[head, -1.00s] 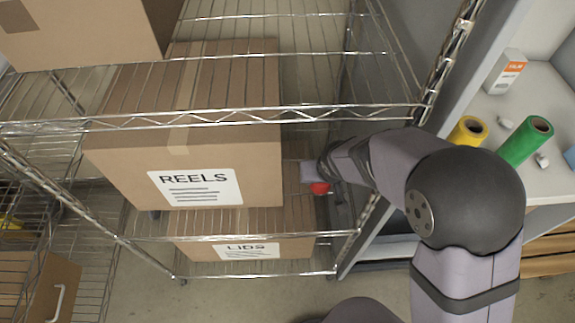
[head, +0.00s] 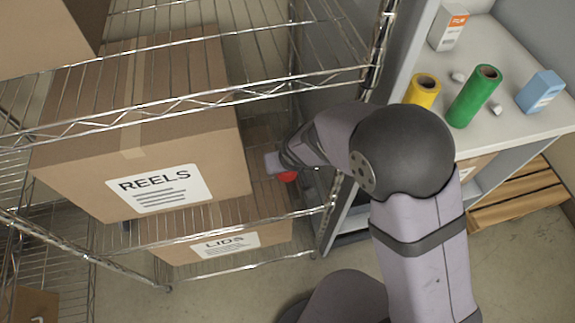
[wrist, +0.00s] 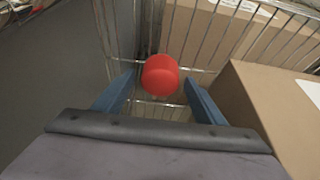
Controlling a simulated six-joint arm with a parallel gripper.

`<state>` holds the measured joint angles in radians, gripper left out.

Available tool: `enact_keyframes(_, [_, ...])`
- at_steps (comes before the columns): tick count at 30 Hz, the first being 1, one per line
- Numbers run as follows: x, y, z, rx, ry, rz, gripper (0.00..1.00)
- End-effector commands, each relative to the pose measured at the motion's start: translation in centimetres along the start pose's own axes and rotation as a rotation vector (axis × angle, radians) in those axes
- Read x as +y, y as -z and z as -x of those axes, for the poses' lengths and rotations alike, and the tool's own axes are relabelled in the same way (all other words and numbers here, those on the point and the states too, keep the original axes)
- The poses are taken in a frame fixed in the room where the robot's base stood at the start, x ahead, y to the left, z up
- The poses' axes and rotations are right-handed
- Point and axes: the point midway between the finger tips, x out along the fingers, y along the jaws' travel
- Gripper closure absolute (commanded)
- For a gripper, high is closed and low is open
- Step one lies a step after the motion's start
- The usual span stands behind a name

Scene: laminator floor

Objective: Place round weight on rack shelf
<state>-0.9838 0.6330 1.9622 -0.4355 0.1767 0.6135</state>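The round red weight (wrist: 160,75) is at the fingertips of my gripper (wrist: 160,82) in the wrist view, with a narrow gap showing on each side of it. The blue fingers are apart, so my gripper is open. In the head view the weight (head: 288,176) shows just below my gripper (head: 274,163), partly covered by it. Both are inside the wire rack (head: 200,229), at the right end of the shelf beside the REELS box. Wire bars show below the weight; I cannot tell exactly how it touches them.
The REELS box (head: 220,150) stands close left of my gripper, and the LIDS box (head: 272,236) is lower down. A grey panel (wrist: 60,70) borders the other side. A bench (head: 520,100) at right holds a yellow roll (head: 423,92), a green roll (head: 474,96) and small boxes.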

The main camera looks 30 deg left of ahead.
Motion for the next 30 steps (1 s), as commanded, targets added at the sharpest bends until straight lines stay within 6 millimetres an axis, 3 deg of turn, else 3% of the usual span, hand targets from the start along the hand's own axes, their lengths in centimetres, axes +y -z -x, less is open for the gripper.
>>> enact_keyframes(14, [0.0,0.2,1.2,0.002,0.0,-0.001,0.36])
enact_keyframes(30, [0.0,0.2,10.0,0.003,0.0,0.0,0.36])
